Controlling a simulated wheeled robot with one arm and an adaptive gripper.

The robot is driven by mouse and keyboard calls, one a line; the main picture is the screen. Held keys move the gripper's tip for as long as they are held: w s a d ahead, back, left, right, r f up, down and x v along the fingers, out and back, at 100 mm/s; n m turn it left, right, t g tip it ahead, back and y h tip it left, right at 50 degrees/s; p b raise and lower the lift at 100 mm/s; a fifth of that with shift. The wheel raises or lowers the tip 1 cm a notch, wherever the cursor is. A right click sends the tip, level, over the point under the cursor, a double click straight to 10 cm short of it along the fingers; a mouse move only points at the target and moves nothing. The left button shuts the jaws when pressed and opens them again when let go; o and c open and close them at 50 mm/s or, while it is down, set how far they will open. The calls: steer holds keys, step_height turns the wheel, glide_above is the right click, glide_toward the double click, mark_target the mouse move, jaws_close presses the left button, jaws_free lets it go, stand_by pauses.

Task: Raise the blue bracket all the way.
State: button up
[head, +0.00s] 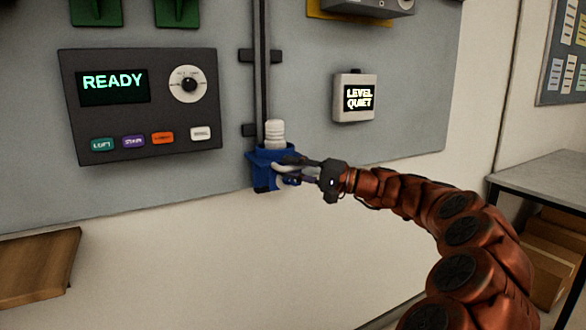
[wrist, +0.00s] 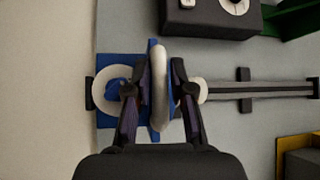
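The blue bracket (head: 262,180) is at the low end of a dark vertical rail (head: 261,70) on the grey wall panel, with a white ribbed piece (head: 274,132) standing up from it. In the wrist view, turned sideways, the bracket (wrist: 110,121) has a blue upright part and a pale ring-shaped part (wrist: 160,85) between my fingers. My gripper (head: 291,171) reaches the bracket from the right. In the wrist view my gripper's fingers (wrist: 157,88) stand on either side of the pale ring. Whether both fingers press on it cannot be told.
The rail above the bracket looks clear, with side mounts (head: 249,130) along it. Left of it is a dark console (head: 140,120) reading READY with a dial and coloured buttons. Right is a small box (head: 354,97) reading LEVEL QUIET. A grey table (head: 545,178) stands at right.

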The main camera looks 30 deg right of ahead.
jaws_close()
steer(key=shift+r, duration=0.1)
step_height(320, 180, up, 43)
steer(key=p, duration=2.8)
steer(key=shift+r, duration=0.35)
steer(key=shift+o, duration=0.4)
jaws_free()
steer(key=shift+o, duration=0.6)
steer(key=shift+d+f, duration=0.1)
steer(key=shift+f, duration=0.1)
